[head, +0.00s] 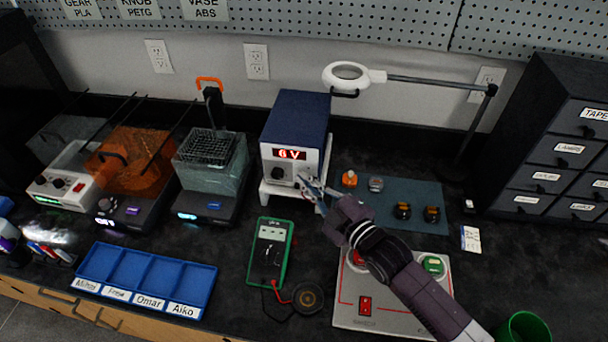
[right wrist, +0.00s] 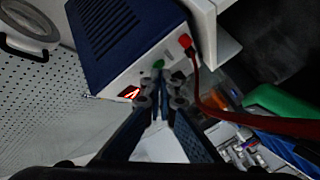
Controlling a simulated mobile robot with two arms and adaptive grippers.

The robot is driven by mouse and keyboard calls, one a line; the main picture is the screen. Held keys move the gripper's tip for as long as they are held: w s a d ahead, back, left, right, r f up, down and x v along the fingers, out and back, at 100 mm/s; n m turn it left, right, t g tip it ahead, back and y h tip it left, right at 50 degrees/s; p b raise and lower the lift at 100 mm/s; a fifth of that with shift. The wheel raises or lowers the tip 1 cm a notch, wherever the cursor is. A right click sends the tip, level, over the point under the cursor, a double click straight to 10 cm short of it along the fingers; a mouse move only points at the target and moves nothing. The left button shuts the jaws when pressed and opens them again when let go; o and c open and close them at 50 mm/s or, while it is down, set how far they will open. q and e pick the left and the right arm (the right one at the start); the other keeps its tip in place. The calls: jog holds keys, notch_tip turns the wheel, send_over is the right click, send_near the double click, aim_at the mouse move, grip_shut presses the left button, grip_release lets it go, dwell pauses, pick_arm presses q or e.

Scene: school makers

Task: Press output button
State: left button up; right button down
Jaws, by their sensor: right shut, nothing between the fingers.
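The power supply (head: 297,120) is a blue box with a white front on a white stand; its red display (head: 289,154) reads "6 V". Its dark knob (head: 278,173) is at the lower left of the front. In the right wrist view a green button (right wrist: 158,64) shows on the power supply's white front (right wrist: 140,76). My right gripper (head: 311,186) is shut and empty, in front of the lower right of that front. In the wrist view its fingertips (right wrist: 159,98) point at the front just below the green button; I cannot tell whether they touch it. My left gripper is out of view.
A red plug and cable (right wrist: 190,60) is beside the button. A green multimeter (head: 270,250) lies in front of the supply. A grey switch panel (head: 345,310) is under my right arm. A mat (head: 375,188) with small parts is to the right; a blue tray (head: 150,270) is at left.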

dwell(0.4)
jog(key=shift+s+p, duration=0.3)
jog(key=shift+p, duration=0.05)
jog(key=shift+s, duration=0.15)
jog(key=s+p, duration=0.1)
jog(key=s, duration=0.1)
jog(key=s+a+p, duration=0.1)
jog(key=s, duration=0.2)
jog(key=shift+s+a+p, duration=0.1)
jog(key=shift+s+p, duration=0.2)
jog(key=shift+s, duration=0.05)
jog(key=shift+f, duration=0.1)
dwell(0.3)
